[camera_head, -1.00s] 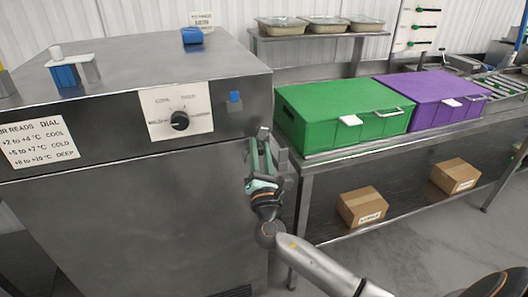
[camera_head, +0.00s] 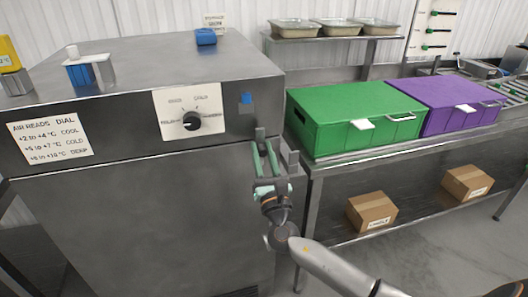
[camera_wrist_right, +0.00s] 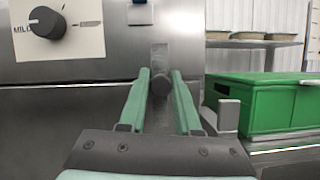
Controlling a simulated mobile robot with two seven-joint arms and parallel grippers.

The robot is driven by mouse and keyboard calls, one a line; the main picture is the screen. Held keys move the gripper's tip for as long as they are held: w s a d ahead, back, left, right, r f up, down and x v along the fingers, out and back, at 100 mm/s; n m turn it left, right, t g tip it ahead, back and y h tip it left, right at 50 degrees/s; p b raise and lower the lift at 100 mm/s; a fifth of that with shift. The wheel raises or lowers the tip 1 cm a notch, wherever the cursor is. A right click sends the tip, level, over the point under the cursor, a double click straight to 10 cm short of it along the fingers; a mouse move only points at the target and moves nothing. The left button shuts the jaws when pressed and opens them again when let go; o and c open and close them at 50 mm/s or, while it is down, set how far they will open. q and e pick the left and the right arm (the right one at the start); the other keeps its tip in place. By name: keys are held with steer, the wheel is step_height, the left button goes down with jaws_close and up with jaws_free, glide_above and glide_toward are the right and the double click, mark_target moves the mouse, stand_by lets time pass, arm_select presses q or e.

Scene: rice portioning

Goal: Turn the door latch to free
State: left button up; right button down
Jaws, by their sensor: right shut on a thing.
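The steel cabinet (camera_head: 140,215) stands at the left, with its door front facing me. The door latch (camera_wrist_right: 160,87) shows in the right wrist view as a dark round piece on a narrow steel plate at the door's upper right. My right gripper (camera_head: 264,143) is at this edge in the head view, its pale green fingers pointing at the cabinet. In the wrist view the gripper (camera_wrist_right: 160,76) has one finger on each side of the latch and is shut on it. The fingers hide part of the latch, so its exact angle is unclear. My left gripper is not in view.
A small grey block (camera_wrist_right: 228,115) sticks out just right of the fingers. A dial (camera_head: 191,121) is on the panel above left. A green crate (camera_head: 345,125) and a purple crate (camera_head: 450,112) stand on the steel bench at the right. Cardboard boxes (camera_head: 371,212) are below.

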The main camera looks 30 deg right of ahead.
steer(key=shift+a+r, duration=0.25)
steer(key=c, duration=0.7)
jaws_free()
steer(key=shift+a, duration=0.1)
steer(key=shift+c, duration=0.2)
steer(key=shift+o, duration=0.5)
steer(key=shift+d+f, duration=0.15)
steer(key=shift+d, duration=0.05)
steer(key=shift+f, duration=0.1)
steer(key=shift+s+a+f, duration=0.1)
steer(key=shift+s+f, duration=0.1)
steer(key=shift+s, duration=0.2)
steer(key=b+v, duration=0.2)
steer(key=v, duration=0.9)
steer(key=shift+s+b, duration=0.25)
steer(key=shift+b, duration=0.15)
steer(key=shift+a, duration=0.1)
